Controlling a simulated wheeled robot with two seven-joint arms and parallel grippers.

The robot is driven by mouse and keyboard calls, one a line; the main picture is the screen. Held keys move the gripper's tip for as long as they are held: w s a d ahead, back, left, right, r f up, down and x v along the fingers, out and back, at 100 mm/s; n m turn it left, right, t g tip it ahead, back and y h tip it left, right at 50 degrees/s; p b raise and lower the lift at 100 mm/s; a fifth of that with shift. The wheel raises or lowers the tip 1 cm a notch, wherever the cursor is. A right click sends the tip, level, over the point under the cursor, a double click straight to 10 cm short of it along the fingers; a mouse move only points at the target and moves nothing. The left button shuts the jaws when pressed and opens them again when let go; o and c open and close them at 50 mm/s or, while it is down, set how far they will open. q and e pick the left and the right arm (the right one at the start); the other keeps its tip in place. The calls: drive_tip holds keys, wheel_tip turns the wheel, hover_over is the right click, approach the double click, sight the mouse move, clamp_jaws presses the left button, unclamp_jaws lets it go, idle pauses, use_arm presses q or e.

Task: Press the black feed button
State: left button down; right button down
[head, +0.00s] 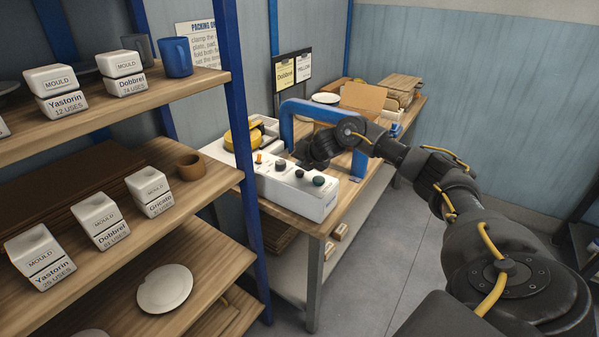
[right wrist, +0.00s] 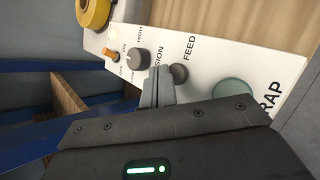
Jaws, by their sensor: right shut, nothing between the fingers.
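The white machine with a control panel (head: 292,193) stands on the wooden bench. The black feed button (head: 299,174) is a small dark round button beside the word FEED; it also shows in the right wrist view (right wrist: 180,73). My right gripper (head: 306,160) is over the panel. In the right wrist view its fingertips (right wrist: 157,78) are shut and empty, between the grey tension knob (right wrist: 138,59) and the feed button, just left of the button. I cannot tell whether they touch the panel. My left gripper is not in view.
An orange switch (right wrist: 110,53) and a larger green button (right wrist: 233,91) flank these controls. A blue arch (head: 320,107) rises behind the panel, with a yellow roll (head: 243,135) to its left. A blue-posted shelf (head: 190,85) with moulds stands at left.

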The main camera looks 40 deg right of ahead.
sight(301, 173)
drive_tip(key=shift+f, duration=0.15)
drive_tip(key=shift+f, duration=0.3)
drive_tip(key=shift+f+b, duration=0.6)
drive_tip(key=shift+b, duration=0.05)
idle(0.9)
drive_tip(key=shift+r, duration=0.15)
drive_tip(key=shift+r+p, duration=0.85)
drive_tip(key=shift+p, duration=0.05)
drive_tip(key=shift+r, duration=0.1)
wheel_tip(301, 173, up, 5)
drive_tip(key=p, duration=0.4)
drive_tip(key=shift+p, duration=0.3)
idle(0.5)
